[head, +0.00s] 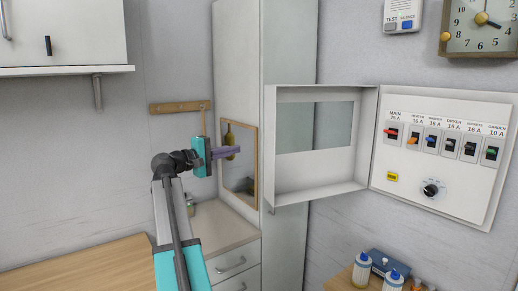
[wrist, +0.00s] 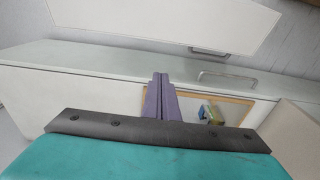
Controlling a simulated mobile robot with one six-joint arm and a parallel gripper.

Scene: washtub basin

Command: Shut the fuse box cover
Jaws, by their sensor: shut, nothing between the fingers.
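The fuse box cover (head: 308,177) is a pale, shallow frame with a rectangular window. In the head view it stands wide open, swung out to the left of the fuse panel (head: 414,178). The panel shows a row of breakers, a yellow label and a black dial. My gripper (head: 236,152), teal with purple fingers, is left of the cover and apart from it in the picture, in front of the mirror. Its fingers (wrist: 160,77) are together and empty in the wrist view. I cannot identify the cover in the wrist view.
A tall white cabinet (head: 236,70) stands behind the cover. A wood-framed mirror (head: 238,175) is beside it, above a drawer unit (head: 236,262). Bottles (head: 361,270) and a blue box (head: 390,262) stand on a wooden surface below the panel. A wall cabinet (head: 60,35) hangs upper left.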

